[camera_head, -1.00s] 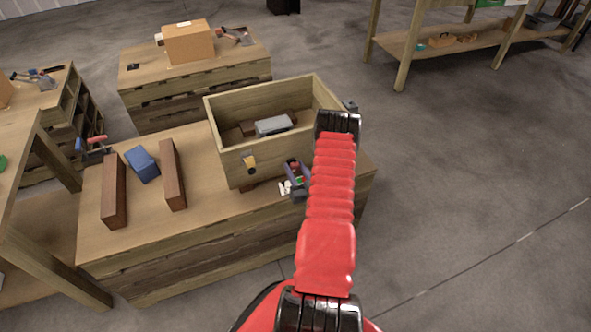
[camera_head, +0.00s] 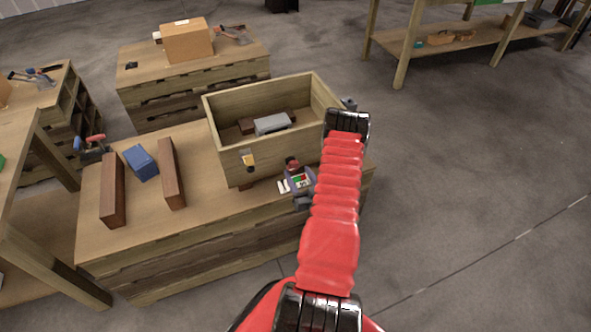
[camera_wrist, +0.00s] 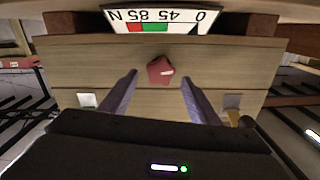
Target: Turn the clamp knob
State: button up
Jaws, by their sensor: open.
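The red clamp knob (camera_wrist: 160,70) is in the upper middle of the wrist view, against pale wooden planks. My gripper (camera_wrist: 159,77) is open, with one finger on each side of the knob. I see a gap between the knob and each finger; contact is not visible. A gauge plate (camera_wrist: 157,19) marked 0, 45, 85 and N appears upside down above the knob, with red and green bands. In the head view the gauge plate (camera_head: 300,181) is beside the wooden crate, with a small red part just behind it. My arm partly covers this area.
The open wooden crate (camera_head: 232,166) stands on the workbench (camera_head: 215,222) and holds a grey object (camera_head: 272,124). Two brown blocks (camera_head: 112,190) and a blue block (camera_head: 141,162) lie left of it. Open floor (camera_head: 470,200) is to the right.

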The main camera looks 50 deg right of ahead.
jog(key=v, duration=0.9)
jog(key=shift+s+a, duration=0.2)
jog(key=shift+s, duration=0.05)
dwell(0.3)
